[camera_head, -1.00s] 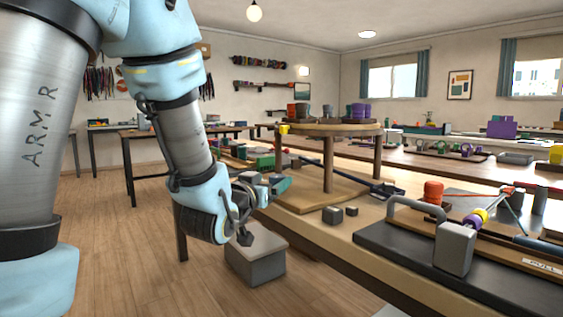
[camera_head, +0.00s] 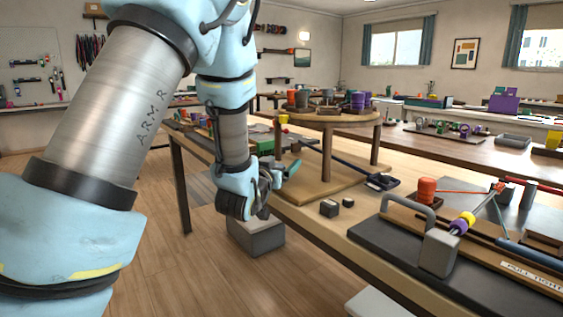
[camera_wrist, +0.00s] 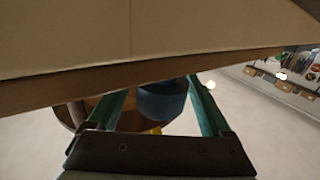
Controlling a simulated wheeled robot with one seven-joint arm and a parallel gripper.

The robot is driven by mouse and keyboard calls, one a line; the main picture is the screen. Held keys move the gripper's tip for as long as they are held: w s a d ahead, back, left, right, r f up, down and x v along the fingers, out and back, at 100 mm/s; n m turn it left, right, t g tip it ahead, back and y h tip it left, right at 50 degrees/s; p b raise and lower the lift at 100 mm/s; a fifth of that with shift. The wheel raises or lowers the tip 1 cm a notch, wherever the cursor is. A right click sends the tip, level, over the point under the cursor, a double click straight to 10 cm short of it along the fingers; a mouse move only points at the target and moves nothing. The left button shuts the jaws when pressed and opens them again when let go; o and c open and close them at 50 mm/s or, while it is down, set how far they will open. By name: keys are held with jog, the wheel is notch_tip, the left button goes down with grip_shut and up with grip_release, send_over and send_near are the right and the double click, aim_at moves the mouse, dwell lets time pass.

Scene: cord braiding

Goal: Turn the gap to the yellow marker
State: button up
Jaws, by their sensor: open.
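The round wooden braiding stand (camera_head: 335,121) is right of centre in the head view, on legs over a wooden base. Red, dark and purple bobbins stand on its top. The yellow marker (camera_head: 283,119) is at the left side of its rim. I cannot make out the gap. My gripper (camera_head: 292,169) is left of the stand, below its top, open with nothing visibly held. In the wrist view its teal fingers (camera_wrist: 160,90) are apart; a blue cylinder (camera_wrist: 160,103) and a bit of yellow (camera_wrist: 154,131) show between them, partly hidden.
A grey box (camera_head: 257,238) stands below my gripper. Small dark blocks (camera_head: 329,208) lie on the table before the stand. A black board (camera_head: 400,262) with a grey handle, an orange spool (camera_head: 427,190) and cords is at the right. A beige surface (camera_wrist: 140,30) fills the wrist view's top.

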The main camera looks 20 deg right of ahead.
grip_shut()
dwell(0.7)
